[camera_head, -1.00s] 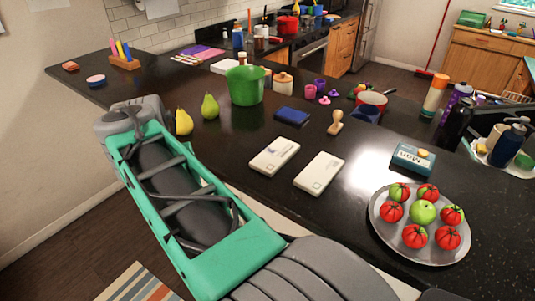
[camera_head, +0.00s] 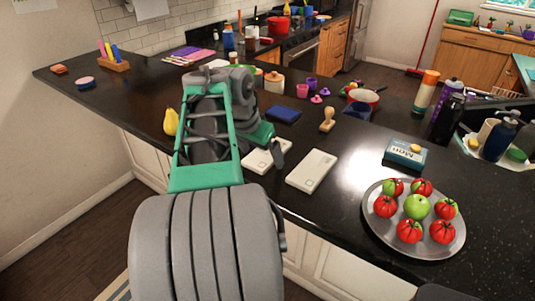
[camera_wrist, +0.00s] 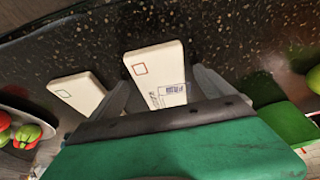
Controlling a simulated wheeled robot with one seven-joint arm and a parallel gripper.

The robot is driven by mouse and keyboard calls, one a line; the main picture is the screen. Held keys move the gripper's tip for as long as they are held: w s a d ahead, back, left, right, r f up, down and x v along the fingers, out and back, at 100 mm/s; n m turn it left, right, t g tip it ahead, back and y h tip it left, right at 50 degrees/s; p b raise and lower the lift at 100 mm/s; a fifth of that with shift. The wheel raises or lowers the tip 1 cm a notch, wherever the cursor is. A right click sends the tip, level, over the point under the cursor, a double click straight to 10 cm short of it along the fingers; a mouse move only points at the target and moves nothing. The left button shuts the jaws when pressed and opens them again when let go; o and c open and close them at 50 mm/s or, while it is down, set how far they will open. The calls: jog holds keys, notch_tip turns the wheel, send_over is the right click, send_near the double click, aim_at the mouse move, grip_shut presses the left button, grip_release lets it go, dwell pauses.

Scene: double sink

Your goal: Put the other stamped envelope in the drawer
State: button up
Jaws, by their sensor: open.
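Two thick white envelopes lie apart on the black counter. The left envelope (camera_head: 255,163) is partly covered by my gripper in the head view. In the wrist view this envelope (camera_wrist: 157,65) shows a red square outline and a printed block. White cabinet fronts (camera_head: 365,278) show under the counter; I see no open drawer.
A wooden stamp (camera_head: 327,119) and a blue pad (camera_head: 283,114) lie behind the envelopes. A blue box (camera_head: 405,154) and a metal tray (camera_head: 455,243) of tomatoes and a green apple are to the right.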

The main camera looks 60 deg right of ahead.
jog(key=shift+c, duration=0.4)
jog(key=c, duration=1.5)
